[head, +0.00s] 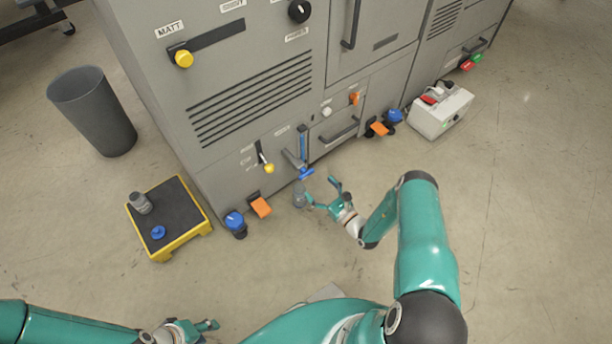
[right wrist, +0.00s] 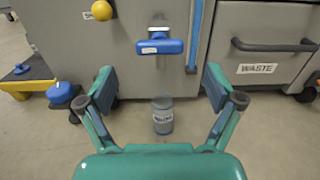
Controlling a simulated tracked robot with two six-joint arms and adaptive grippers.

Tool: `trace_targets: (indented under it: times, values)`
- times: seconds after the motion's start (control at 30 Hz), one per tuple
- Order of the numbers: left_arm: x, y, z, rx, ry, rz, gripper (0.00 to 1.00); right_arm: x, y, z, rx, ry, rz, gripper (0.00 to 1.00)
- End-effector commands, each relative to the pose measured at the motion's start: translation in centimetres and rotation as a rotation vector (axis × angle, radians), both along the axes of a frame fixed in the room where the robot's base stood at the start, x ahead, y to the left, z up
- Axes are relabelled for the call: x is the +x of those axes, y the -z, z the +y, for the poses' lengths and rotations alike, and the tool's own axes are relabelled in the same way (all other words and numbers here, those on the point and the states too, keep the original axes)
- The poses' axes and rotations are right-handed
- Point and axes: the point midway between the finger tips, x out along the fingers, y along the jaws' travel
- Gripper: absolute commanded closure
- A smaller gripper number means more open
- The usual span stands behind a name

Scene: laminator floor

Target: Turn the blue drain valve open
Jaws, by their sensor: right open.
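The blue drain valve (head: 306,173) sits low on the front of the grey machine. In the right wrist view its blue handle (right wrist: 160,46) lies crosswise, beyond the fingertips and a little above the gap between them. My right gripper (head: 322,191) is open and empty, facing the valve and apart from it; both fingers (right wrist: 160,80) show in the wrist view.
A WASTE drawer (right wrist: 265,60) with a dark handle is right of the valve. A yellow-handled lever (head: 267,167) and orange pedal (head: 261,207) are to its left. A yellow-edged step (head: 190,219), a bin (head: 92,110) and a white box (head: 440,112) stand on the floor.

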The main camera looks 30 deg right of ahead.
Motion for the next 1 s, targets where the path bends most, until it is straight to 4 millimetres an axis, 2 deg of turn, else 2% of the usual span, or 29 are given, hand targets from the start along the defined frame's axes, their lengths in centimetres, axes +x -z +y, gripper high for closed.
trace_targets:
  times: [0.1, 0.33, 0.5, 0.8, 0.87, 1.0]
  values:
    - [0.0, 1.0, 0.0, 0.000, 0.000, 0.000, 0.60, 2.7, 0.2, 0.3, -0.002, -0.003, -0.003, 0.08]
    - [0.0, 1.9, 0.0, 0.000, 0.000, 0.000, 0.60, 6.2, 0.1, 0.6, -0.002, -0.002, -0.002, 0.08]
    - [0.0, 2.1, 0.0, 0.000, 0.000, 0.000, 0.60, 7.3, 0.0, 0.6, 0.000, -0.001, -0.001, 0.08]
    - [0.0, 2.1, 0.0, 0.000, 0.000, 0.000, 0.60, 7.5, 0.0, 0.7, 0.000, -0.002, 0.000, 0.08]
    - [0.0, 2.1, 0.0, 0.000, 0.000, 0.000, 0.60, 7.5, 0.0, 0.7, 0.000, -0.002, 0.000, 0.17]
    - [0.0, 2.1, 0.0, 0.000, 0.000, 0.000, 0.60, 7.5, 0.0, 0.7, 0.001, -0.002, 0.000, 0.40]
